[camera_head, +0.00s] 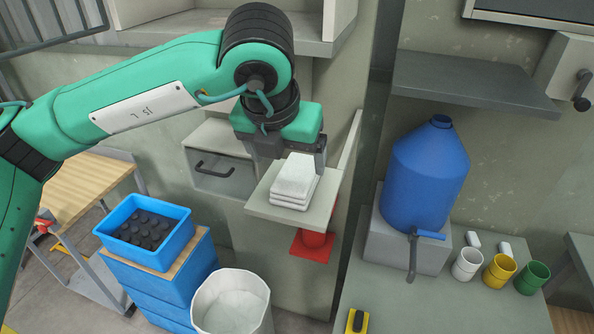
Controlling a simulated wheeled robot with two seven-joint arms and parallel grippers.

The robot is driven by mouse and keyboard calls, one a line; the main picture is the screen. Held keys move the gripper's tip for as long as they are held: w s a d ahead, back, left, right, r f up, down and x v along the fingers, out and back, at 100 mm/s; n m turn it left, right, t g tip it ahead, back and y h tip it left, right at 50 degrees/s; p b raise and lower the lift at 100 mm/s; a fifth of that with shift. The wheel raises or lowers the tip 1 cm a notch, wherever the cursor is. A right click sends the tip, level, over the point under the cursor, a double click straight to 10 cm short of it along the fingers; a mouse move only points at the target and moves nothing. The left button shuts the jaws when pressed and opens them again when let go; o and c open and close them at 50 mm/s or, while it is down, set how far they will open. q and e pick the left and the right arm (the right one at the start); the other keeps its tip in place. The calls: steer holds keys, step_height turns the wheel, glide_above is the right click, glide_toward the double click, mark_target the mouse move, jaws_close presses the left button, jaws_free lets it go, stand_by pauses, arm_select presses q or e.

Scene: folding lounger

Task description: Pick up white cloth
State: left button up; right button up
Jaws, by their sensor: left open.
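A folded stack of white cloth (292,187) lies on a small pale shelf (322,213) in the middle of the head view. My left gripper (293,168) comes in from the upper left and hangs pointing down over the cloth. It is open, with one finger at the right side of the stack and the other at its left rear. I cannot tell whether the fingers touch the cloth. My right gripper is not in view.
A drawer (222,166) is beside the shelf. Below stand a blue crate of dark items (172,249) and a white bin (232,308). A blue water jug (425,180) and cups (500,270) stand on the right counter. A grey shelf (470,83) juts out at upper right.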

mark_target(295, 175)
arm_select(q)
steer(key=shift+f, duration=0.25)
steer(key=shift+w+d+f+p, duration=0.2)
steer(key=shift+f+p, duration=0.15)
steer(key=shift+p, duration=0.25)
steer(key=p+x, duration=0.1)
steer(key=x, duration=0.1)
steer(key=p+x, duration=0.1)
steer(key=shift+d+f+p, duration=0.25)
steer(key=shift+f+p, duration=0.1)
steer(key=shift+w+f, duration=0.1)
steer(key=shift+f, duration=0.3)
steer(key=c, duration=1.1)
